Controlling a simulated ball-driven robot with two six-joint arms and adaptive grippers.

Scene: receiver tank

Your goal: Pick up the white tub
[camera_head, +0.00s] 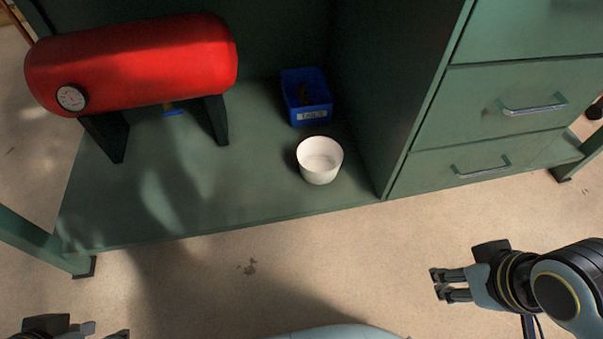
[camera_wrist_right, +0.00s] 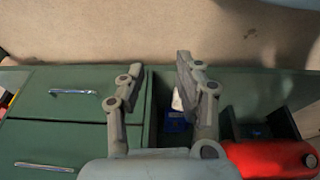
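The white tub (camera_head: 320,160) stands upright and looks empty on the green lower shelf, near its front edge. In the right wrist view a small part of the tub (camera_wrist_right: 177,101) shows beside a finger, which hides the rest. My right gripper (camera_head: 438,283) is open and empty, to the right of the tub and in front of the cabinet. Its two spread fingers show in the wrist view (camera_wrist_right: 159,66). My left gripper (camera_head: 106,331) is at the bottom left edge, partly cut off. Its fingertips are apart with nothing visible between them.
A blue bin (camera_head: 305,97) with dark contents stands just behind the tub. A red tank (camera_head: 135,65) with a gauge rests on dark supports at the left. Green drawers (camera_head: 500,120) with metal handles stand at the right. The shelf's front edge (camera_head: 230,227) is clear.

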